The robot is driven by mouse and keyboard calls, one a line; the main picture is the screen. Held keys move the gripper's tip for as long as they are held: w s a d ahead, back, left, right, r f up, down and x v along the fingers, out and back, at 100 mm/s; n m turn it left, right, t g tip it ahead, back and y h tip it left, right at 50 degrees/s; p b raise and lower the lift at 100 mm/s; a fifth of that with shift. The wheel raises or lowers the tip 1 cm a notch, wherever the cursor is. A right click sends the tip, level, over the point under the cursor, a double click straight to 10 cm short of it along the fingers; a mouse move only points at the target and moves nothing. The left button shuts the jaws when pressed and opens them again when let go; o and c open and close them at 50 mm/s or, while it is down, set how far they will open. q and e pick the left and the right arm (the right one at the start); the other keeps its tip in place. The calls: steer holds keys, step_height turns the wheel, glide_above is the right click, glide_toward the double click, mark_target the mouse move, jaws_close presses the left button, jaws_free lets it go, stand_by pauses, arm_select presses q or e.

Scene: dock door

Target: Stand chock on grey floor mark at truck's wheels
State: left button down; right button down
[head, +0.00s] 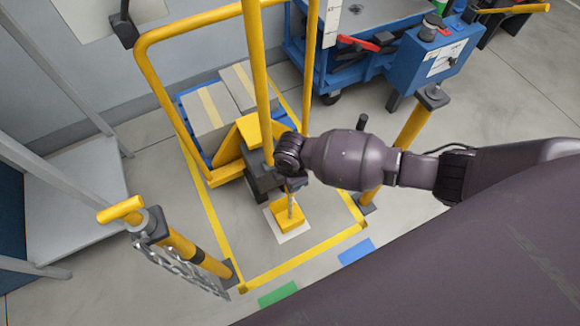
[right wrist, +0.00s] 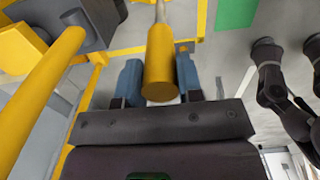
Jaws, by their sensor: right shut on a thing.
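The yellow chock (head: 289,218) is in the head view, at the pale grey floor mark (head: 294,237), close in front of the truck's dark wheels (head: 263,180). A thin rod rises from it toward my right gripper (head: 291,182). In the right wrist view, my right gripper (right wrist: 160,85) is shut on the chock's yellow handle (right wrist: 160,62), between two blue-grey fingers. I cannot tell whether the chock's base touches the floor. The truck has a tall yellow frame (head: 256,70). The arm partly hides its wheels. My left gripper is not in view.
Yellow posts (head: 190,252) and (head: 412,125) flank the yellow-taped area. Green (head: 278,294) and blue (head: 356,251) marks lie outside the tape. A blue cart (head: 370,68) stands at the back.

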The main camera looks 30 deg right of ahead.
step_height(320, 180, down, 5)
steer(key=shift+s+b, duration=0.1)
steer(key=shift+b, duration=0.85)
steer(key=shift+f, duration=0.2)
steer(key=shift+w+r, duration=0.15)
steer(key=shift+w, duration=0.05)
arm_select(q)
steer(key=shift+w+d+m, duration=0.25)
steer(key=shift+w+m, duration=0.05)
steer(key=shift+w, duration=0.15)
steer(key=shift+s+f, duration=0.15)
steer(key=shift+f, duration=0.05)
arm_select(e)
steer(key=shift+f, duration=0.25)
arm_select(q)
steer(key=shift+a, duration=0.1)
arm_select(e)
steer(key=c, duration=0.8)
jaws_free()
steer(key=shift+s, duration=0.1)
